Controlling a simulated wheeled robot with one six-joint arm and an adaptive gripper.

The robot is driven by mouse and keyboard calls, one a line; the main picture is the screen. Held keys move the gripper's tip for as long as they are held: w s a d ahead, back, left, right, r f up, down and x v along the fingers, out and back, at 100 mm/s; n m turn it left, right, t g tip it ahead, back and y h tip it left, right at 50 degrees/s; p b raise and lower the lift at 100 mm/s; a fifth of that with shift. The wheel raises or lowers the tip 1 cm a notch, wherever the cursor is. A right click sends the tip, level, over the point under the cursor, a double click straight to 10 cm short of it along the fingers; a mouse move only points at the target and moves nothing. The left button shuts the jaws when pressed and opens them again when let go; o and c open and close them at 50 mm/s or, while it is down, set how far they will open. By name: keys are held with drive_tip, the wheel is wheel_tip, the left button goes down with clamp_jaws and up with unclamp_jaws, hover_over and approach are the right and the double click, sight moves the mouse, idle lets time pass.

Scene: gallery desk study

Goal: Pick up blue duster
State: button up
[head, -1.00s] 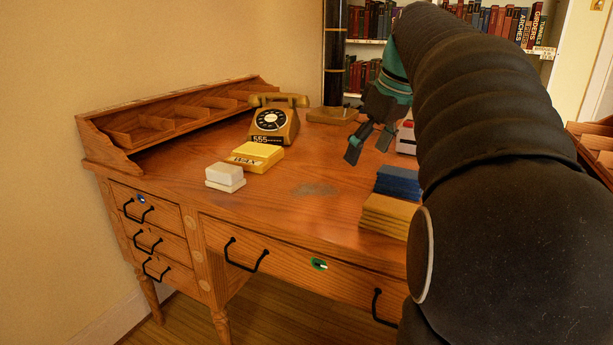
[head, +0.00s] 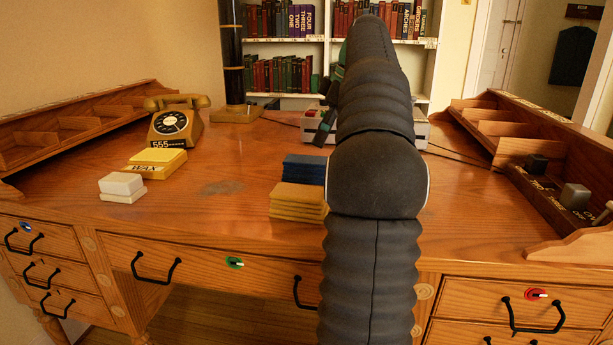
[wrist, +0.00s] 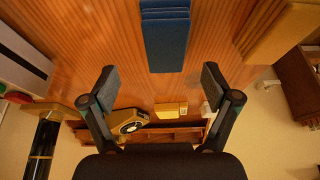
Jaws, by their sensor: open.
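The blue duster (head: 303,169) is a block-like blue stack of layers on the wooden desk, just behind a similar tan-yellow stack. In the wrist view the blue stack (wrist: 166,38) is at the top centre, beyond my fingertips and apart from them. My gripper (wrist: 160,78) is open with nothing between its fingers. In the head view my gripper (head: 326,118) is above the desk, farther back than the blue stack and partly hidden behind my arm.
The tan-yellow stack (head: 298,201) is at the desk's front edge. A yellow box (head: 157,163), white blocks (head: 122,187) and a telephone (head: 175,123) are to the left. A grey machine (head: 421,128) is partly hidden behind my arm. Bare desktop lies left of the stacks.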

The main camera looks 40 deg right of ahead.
sight(308, 159)
drive_tip(key=shift+x, duration=1.15)
drive_tip(key=a+f+b, duration=0.1)
drive_tip(key=w+a+f, duration=0.1)
drive_tip(key=f, duration=0.1)
drive_tip(key=shift+w+a+f+b, duration=0.1)
drive_tip(key=shift+f+b, duration=0.05)
drive_tip(key=shift+b, duration=0.25)
drive_tip(key=shift+w+f, duration=0.2)
drive_tip(key=shift+f, duration=0.35)
drive_tip(key=shift+f, duration=0.25)
drive_tip(key=c, duration=1.2)
